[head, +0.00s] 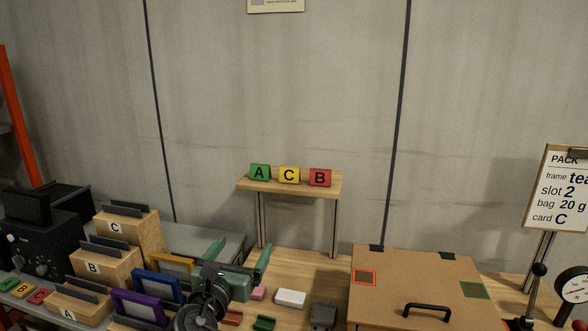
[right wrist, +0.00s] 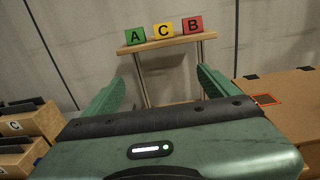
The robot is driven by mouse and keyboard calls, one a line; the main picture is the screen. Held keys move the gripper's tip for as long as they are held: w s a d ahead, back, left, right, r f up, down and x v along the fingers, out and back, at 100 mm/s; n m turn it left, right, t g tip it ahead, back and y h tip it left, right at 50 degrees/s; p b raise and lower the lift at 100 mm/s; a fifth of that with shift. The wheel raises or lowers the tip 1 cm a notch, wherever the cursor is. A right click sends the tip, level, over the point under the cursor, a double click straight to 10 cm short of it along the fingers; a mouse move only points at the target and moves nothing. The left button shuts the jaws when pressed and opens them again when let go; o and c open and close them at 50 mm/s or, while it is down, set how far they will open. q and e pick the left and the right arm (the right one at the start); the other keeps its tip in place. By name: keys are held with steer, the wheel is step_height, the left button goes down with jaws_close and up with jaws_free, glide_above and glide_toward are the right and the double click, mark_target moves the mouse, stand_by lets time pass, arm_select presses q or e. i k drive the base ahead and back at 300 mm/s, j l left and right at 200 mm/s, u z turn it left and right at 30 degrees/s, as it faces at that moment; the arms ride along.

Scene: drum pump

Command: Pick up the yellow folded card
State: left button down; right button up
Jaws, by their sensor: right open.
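The yellow folded card (head: 289,175) marked C stands on a small raised wooden shelf, between a green card (head: 260,172) marked A and a red card (head: 320,177) marked B. In the right wrist view the yellow card (right wrist: 163,31) shows at the top, beyond my fingers. My right gripper (head: 240,254) is open and empty, below and in front of the shelf, a little left of the card. In the right wrist view its fingers (right wrist: 160,80) are spread wide, apart from the card. My left gripper is not in view.
The wooden shelf (head: 330,186) stands on thin posts. A brown lidded box (head: 390,292) with a black handle is at right. Wooden holders (head: 128,238) and coloured frames (head: 135,308) crowd the left. More small lettered cards (head: 20,291) lie far left. A sign (head: 560,190) reads card C.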

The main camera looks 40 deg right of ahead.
mark_target(292, 175)
steer(key=i+l, duration=0.25)
steer(key=l, duration=0.15)
steer(key=i+l, duration=0.25)
steer(key=l, duration=0.15)
steer(key=i+l, duration=0.25)
steer(key=l, duration=0.2)
